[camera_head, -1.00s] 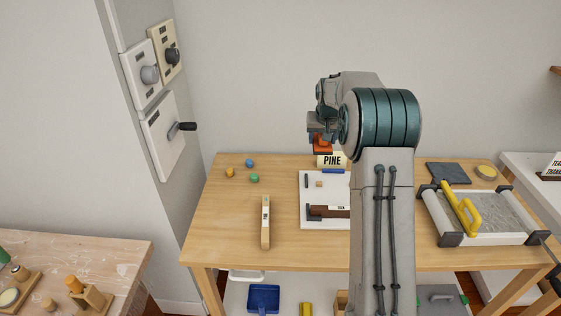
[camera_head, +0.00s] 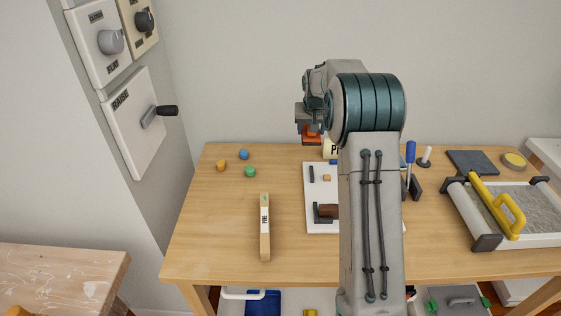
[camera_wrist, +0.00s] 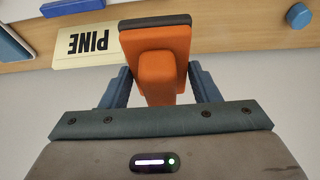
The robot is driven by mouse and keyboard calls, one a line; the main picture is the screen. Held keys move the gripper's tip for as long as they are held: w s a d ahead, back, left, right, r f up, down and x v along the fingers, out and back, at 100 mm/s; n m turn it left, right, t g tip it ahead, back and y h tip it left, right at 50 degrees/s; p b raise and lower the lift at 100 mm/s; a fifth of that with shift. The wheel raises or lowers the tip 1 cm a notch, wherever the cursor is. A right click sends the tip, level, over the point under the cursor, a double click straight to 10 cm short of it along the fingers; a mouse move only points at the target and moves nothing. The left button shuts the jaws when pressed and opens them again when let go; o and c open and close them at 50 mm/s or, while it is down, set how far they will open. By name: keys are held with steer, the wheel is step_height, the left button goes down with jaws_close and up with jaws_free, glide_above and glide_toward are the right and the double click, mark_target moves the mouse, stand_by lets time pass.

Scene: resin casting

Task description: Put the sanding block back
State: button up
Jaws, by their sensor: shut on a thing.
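The sanding block (camera_wrist: 160,60) is orange with a dark pad on one face. My gripper (camera_wrist: 165,85) is shut on it, with one blue-grey finger on each side in the wrist view. In the head view the orange block (camera_head: 312,133) shows under my gripper (camera_head: 311,126), in front of the wall near the table's back edge. A cream PINE card (camera_head: 332,149) stands behind the white board (camera_head: 320,222), partly hidden by my arm. The card also shows beside the block in the wrist view (camera_wrist: 88,45).
A tray with a yellow handle (camera_head: 510,215), a dark pad (camera_head: 472,162) and a blue-handled tool (camera_head: 410,153) are at right. Free room lies at the table's left front.

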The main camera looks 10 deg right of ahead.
glide_above(280, 161)
steer(key=s, duration=0.2)
steer(key=f, duration=0.5)
steer(key=shift+w+f, duration=0.2)
steer(key=shift+f, duration=0.15)
steer(key=shift+a+f, duration=0.1)
steer(key=shift+f, duration=1.95)
steer(key=shift+f, duration=0.25)
steer(key=o, duration=1)
steer(key=shift+r, duration=0.1)
steer(key=shift+c, duration=0.2)
steer(key=shift+r, duration=0.15)
